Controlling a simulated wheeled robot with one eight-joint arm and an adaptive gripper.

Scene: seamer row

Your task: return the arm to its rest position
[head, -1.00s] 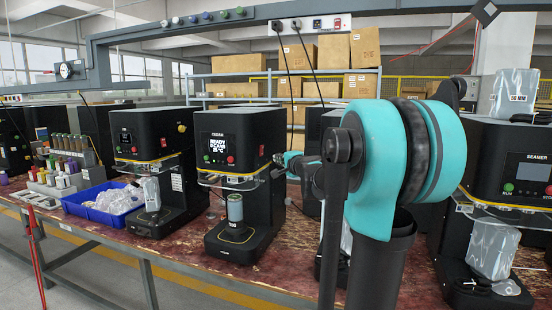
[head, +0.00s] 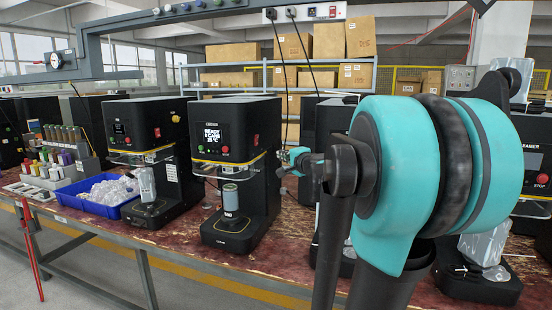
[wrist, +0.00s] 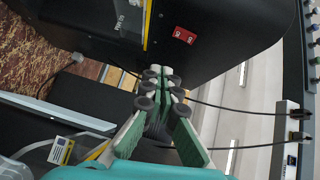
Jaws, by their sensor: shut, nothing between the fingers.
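My arm's large teal and black joint (head: 430,165) fills the right of the head view and hides part of the row behind it. My gripper (head: 290,158) shows small, past the arm, just right of the middle seamer with the lit display. In the wrist view my gripper (wrist: 160,78) has its green-padded fingers together at the tips, with nothing between them. A black machine body (wrist: 190,40) with a red label is beyond the fingertips. A gap between them cannot be judged exactly.
The middle seamer (head: 235,150) holds a can (head: 230,198) on its base. Another seamer (head: 145,140) stands left of it. Black cables hang from the overhead rail (head: 200,14).

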